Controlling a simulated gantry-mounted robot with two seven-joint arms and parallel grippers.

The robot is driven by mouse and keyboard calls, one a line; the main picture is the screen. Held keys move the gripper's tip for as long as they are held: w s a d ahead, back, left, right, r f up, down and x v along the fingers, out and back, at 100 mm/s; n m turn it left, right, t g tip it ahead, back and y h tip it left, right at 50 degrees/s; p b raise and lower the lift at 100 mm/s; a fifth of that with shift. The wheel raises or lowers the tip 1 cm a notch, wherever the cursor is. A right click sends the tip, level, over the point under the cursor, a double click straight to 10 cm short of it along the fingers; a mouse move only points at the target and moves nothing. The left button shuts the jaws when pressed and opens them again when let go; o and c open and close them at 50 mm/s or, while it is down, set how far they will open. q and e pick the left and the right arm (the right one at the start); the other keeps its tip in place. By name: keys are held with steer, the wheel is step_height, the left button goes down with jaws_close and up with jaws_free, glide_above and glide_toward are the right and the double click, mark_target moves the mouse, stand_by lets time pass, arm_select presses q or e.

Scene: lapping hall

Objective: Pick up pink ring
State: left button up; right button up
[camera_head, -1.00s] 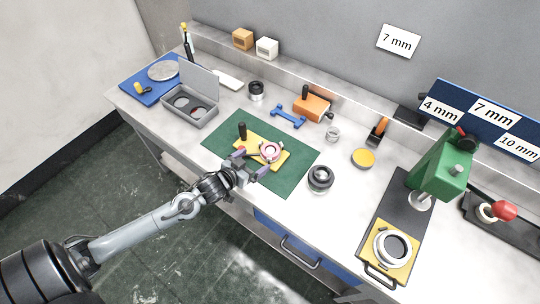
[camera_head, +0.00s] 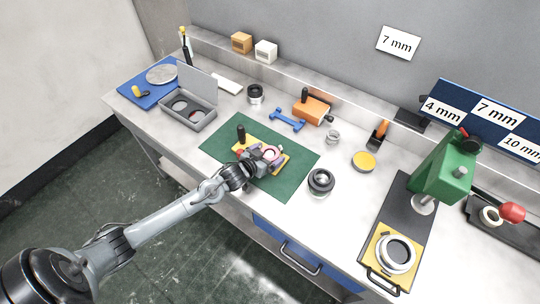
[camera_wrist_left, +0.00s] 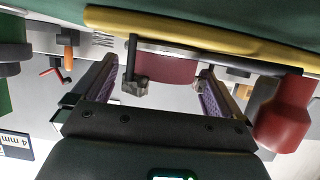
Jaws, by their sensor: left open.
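The pink ring (camera_head: 272,152) sits on a yellow plate (camera_head: 286,158), which lies on the green mat (camera_head: 222,154). My left gripper (camera_head: 264,156) is over the plate at the ring's near side and hides part of both. It is open. In the left wrist view the ring shows as a dull pink band (camera_wrist_left: 168,69) in the gap between the two purple-padded fingers (camera_wrist_left: 157,72), with space on both sides. Whether the fingertips reach beside it cannot be told. My right gripper is not in view.
A black upright handle (camera_head: 241,133) stands on the plate's left end, close to my left gripper. A dark lens-like ring (camera_head: 320,181) stands at the mat's right edge. A blue wrench-like piece (camera_head: 288,119) lies behind the mat. A green press (camera_head: 441,174) stands at right.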

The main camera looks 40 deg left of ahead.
arm_select(q)
steer(key=c, duration=1.1)
steer(key=shift+c, duration=0.2)
